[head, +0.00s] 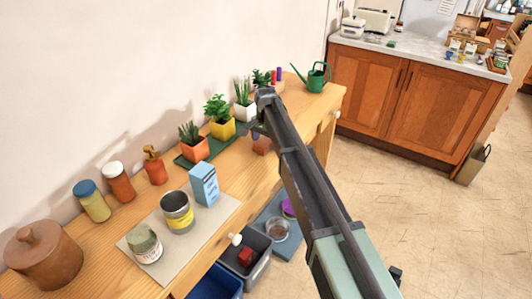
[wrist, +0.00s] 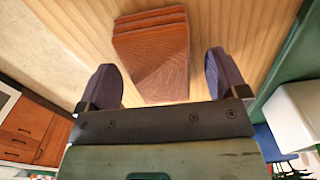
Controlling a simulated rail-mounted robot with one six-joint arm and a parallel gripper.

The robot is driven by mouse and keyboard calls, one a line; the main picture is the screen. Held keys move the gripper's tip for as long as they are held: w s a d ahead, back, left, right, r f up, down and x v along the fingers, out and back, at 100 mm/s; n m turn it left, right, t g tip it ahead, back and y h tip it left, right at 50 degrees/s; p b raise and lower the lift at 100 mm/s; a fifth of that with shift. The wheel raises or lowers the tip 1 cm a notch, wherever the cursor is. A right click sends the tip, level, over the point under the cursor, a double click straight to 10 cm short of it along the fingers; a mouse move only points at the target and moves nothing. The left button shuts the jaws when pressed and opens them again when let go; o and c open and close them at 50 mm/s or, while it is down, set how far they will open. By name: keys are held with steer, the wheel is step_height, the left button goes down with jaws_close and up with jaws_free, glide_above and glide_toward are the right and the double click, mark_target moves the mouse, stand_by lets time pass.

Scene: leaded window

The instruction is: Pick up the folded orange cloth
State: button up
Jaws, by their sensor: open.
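The folded orange cloth (wrist: 152,50) lies on the wooden worktop in the wrist view, its stacked folds showing at the far end. In the head view only a small reddish-brown part of the cloth (head: 262,146) shows beside my arm. My gripper (wrist: 163,72) is open above the worktop, with one dark finger on each side of the near part of the cloth. Neither finger visibly touches it. In the head view my gripper (head: 257,131) is mostly hidden behind my own arm. The exact height above the cloth is unclear.
Potted plants (head: 220,118) stand on a green tray (head: 182,160) beside the cloth. A green watering can (head: 316,78) stands at the far end. A blue carton (head: 204,184) and tins are nearer. Bare wood surrounds the cloth's far end.

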mark_target(266, 141)
steer(key=shift+f, duration=0.35)
steer(key=c, duration=1)
step_height(266, 141, up, 20)
steer(key=p, duration=2)
